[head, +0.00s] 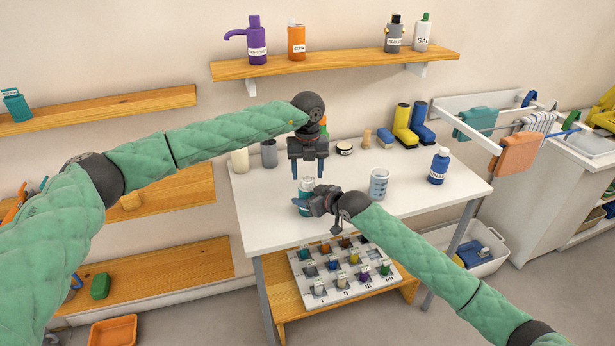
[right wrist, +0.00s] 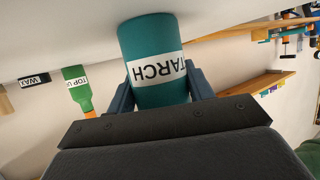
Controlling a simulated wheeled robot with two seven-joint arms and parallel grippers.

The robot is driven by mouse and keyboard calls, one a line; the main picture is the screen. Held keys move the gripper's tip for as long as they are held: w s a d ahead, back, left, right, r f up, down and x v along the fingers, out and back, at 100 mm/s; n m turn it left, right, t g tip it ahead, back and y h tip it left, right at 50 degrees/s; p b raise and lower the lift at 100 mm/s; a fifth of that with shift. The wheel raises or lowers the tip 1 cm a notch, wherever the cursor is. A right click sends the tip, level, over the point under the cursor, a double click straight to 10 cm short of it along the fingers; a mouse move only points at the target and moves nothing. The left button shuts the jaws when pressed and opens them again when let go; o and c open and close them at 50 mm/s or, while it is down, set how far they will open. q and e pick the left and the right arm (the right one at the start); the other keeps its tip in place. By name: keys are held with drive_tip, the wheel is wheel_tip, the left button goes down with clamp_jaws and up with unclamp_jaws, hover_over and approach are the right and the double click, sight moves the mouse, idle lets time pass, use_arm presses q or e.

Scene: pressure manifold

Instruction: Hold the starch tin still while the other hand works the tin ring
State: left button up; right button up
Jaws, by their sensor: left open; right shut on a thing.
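The starch tin (head: 306,186) is a teal cylinder with a white label, standing on the white table. In the right wrist view the tin (right wrist: 152,52) shows large, with the letters TARCH readable upside down. My right gripper (head: 304,203) is shut around the tin's side, one finger on each side of it. My left gripper (head: 308,172) is open, pointing down above the tin, with its two blue fingers apart. The tin ring cannot be made out; the tin's top is partly hidden by the left gripper.
Yellow and blue boots (head: 405,125) stand at the back right. A tray of small colored items (head: 345,268) sits below the front edge.

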use_arm(q)
drive_tip(key=shift+f, duration=1.1)
drive_tip(key=c, duration=1)
